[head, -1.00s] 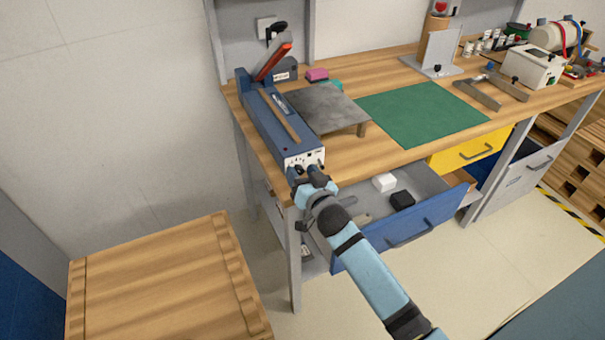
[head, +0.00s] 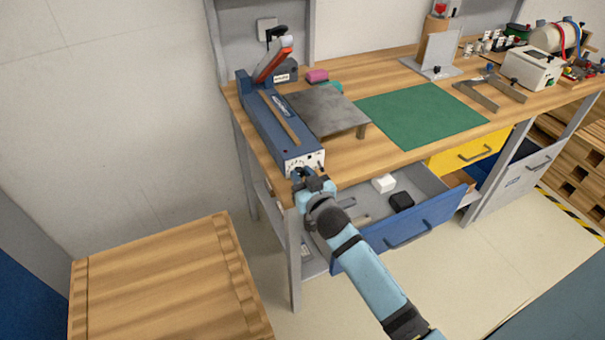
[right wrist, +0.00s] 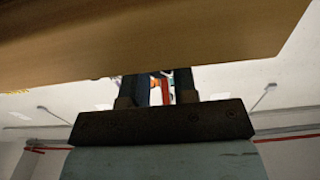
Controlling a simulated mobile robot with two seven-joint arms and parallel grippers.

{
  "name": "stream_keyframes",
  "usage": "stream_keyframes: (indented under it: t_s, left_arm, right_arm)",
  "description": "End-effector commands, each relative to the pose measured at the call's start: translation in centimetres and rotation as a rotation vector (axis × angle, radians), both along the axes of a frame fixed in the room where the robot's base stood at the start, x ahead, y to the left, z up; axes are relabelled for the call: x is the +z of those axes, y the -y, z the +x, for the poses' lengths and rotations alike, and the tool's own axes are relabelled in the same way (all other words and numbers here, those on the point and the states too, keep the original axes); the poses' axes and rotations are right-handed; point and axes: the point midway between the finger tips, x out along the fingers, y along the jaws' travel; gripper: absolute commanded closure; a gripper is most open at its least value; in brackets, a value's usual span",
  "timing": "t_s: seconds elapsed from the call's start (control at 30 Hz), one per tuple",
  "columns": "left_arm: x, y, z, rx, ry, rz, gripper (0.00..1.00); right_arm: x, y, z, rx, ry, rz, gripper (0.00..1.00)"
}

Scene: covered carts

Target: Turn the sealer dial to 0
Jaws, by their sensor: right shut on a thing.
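The blue sealer (head: 272,118) stands on the left end of the workbench, with its orange-tipped lever raised at the back. Its white front panel (head: 313,160) faces me and carries small dark marks. My right gripper (head: 303,173) is at the lower part of this panel, shut on the sealer dial. The fingers hide the dial, so I cannot read its setting. In the right wrist view the dark fingers (right wrist: 157,90) are close together, with a little red and blue between them. My left gripper is not in view.
The wooden bench top (head: 385,80) holds a grey metal plate (head: 325,110) and a green mat (head: 422,115). An open blue drawer (head: 420,222) juts out below, right of my right arm. A wooden crate (head: 165,285) stands at the lower left.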

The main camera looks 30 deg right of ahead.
Motion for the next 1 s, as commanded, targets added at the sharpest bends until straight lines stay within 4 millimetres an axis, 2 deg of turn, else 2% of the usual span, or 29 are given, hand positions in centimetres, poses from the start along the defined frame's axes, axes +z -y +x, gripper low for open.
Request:
stream_keyframes:
  t_s: [0.6,1.0]
  left_arm:
    - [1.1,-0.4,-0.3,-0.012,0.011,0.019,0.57]
    - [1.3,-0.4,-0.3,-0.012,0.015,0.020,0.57]
  right_arm:
    - [0.0,-0.2,0.0,0.000,-0.032,-0.555,0.97]
    - [0.0,-0.2,0.0,0.000,-0.043,-0.752,0.97]
